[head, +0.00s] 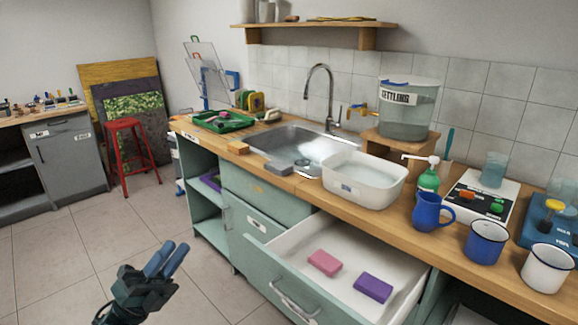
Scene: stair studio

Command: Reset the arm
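My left gripper (172,252) shows at the lower left, above the tiled floor and in front of the cabinets, clear of the counter. Its two blue fingers point up and to the right, side by side, with nothing seen held between them. From this angle I cannot tell whether they are shut or slightly apart. My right gripper is not in view.
A drawer (268,253) stands pulled out to the right of my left gripper, holding a pink block (324,262) and a purple block (373,287). The counter (300,187) carries a white basin (365,190) and mugs. Floor (60,265) at left is clear; a red stool (128,150) stands farther back.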

